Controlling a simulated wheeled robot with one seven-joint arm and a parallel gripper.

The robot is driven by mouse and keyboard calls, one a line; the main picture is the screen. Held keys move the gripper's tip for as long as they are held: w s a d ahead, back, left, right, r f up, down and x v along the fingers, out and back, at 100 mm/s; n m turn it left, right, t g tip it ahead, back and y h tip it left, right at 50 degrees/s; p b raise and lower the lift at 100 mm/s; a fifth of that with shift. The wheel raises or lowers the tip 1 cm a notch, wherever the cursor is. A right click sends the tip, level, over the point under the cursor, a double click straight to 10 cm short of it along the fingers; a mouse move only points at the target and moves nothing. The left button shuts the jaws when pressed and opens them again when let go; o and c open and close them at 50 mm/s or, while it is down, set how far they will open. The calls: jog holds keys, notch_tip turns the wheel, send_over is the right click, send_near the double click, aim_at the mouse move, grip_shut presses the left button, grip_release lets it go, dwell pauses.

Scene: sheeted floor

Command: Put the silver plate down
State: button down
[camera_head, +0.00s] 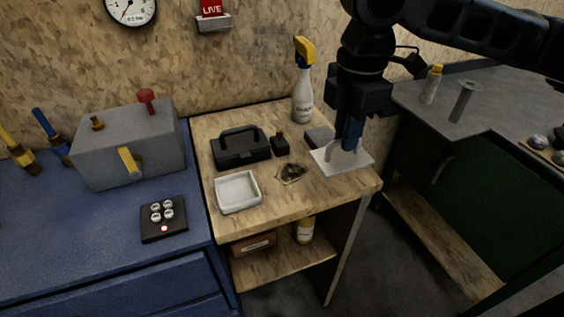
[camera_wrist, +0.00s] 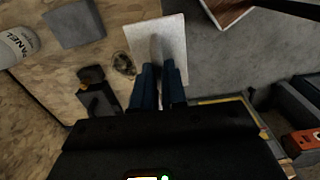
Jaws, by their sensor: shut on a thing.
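The silver plate (camera_head: 355,162) is a flat, pale square with an upright grip on top. It appears at the right edge of the wooden bench (camera_head: 270,204) in the head view. My gripper (camera_head: 349,146) points down over it with its blue fingers shut on the plate's grip. In the wrist view the plate (camera_wrist: 174,36) lies just past my fingertips (camera_wrist: 158,72), overlapping the bench's edge. I cannot tell whether its underside touches the bench. The fingers hide part of the grip.
Near the plate are a grey block (camera_head: 319,137), a spray bottle (camera_head: 303,98), a small dark item (camera_head: 281,145) and a dark patch (camera_head: 292,173). A black toolbox (camera_head: 240,147) and white tray (camera_head: 238,191) stand left. A gap separates the bench from the grey counter (camera_head: 490,120).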

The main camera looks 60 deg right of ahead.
jog(key=shift+w+a+f+p, duration=0.3)
jog(key=shift+w+f, duration=1.3)
jog(key=shift+f, duration=0.05)
jog(key=shift+w+a+f+p, duration=0.25)
jog(key=shift+w+f+p, duration=0.05)
jog(key=shift+w+f, duration=1.3)
jog(key=shift+w+a+f+p, duration=0.3)
jog(key=shift+w+f, duration=1.25)
jog(key=shift+f, duration=0.1)
jog(key=shift+f, duration=0.2)
jog(key=c, duration=1.2)
grip_release()
jog(key=shift+o, duration=0.2)
jog(key=shift+r, duration=0.15)
notch_tip(320, 180, up, 12)
jog(key=b, duration=0.1)
